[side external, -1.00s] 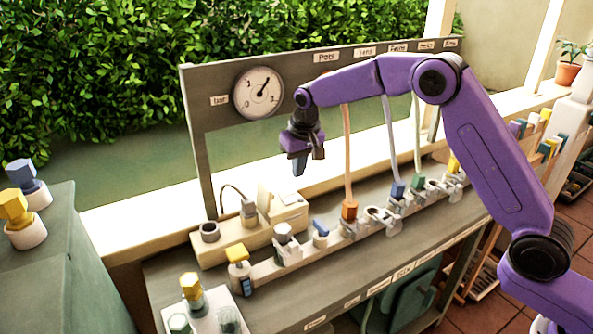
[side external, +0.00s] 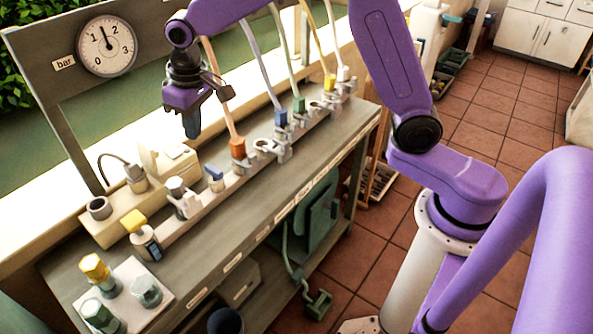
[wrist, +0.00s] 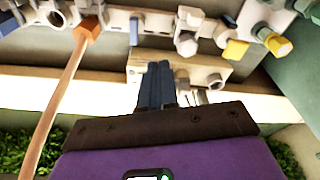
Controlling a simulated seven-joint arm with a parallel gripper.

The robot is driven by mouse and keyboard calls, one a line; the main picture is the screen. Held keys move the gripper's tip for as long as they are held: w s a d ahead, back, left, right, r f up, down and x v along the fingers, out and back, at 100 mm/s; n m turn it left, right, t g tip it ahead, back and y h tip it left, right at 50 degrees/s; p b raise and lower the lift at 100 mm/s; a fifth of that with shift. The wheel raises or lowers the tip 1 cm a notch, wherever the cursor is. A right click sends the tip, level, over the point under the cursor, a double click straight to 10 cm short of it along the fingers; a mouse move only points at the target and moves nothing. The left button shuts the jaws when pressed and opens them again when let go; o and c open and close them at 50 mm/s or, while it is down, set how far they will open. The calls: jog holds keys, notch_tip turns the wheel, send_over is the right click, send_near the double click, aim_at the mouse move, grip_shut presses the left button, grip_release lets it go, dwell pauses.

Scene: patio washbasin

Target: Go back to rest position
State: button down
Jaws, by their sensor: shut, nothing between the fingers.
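A cream block unit (side external: 172,165) lies below and to the left.
A round gauge (side external: 107,46) is on the panel. Blue (side external: 281,118) and green (side external: 299,105) connectors with hoses stand farther along the rail. A tray (side external: 122,290) with several capped containers sits at the bench's near left. The bench front (side external: 270,200) is clear.

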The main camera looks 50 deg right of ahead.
jog(key=s+d+n, duration=0.3)
jog(key=s+d, duration=0.1)
jog(key=s, duration=0.7)
jog(key=s+d+n+g, duration=0.1)
jog(key=s+d+n, duration=0.2)
jog(key=s, duration=0.8)
jog(key=s+d+n, duration=0.3)
jog(key=s+d, duration=0.3)
jog(key=s, duration=0.6)
jog(key=shift+d+f+g, duration=0.2)
jog(key=shift+d+g, duration=0.05)
jog(key=shift+g, duration=0.05)
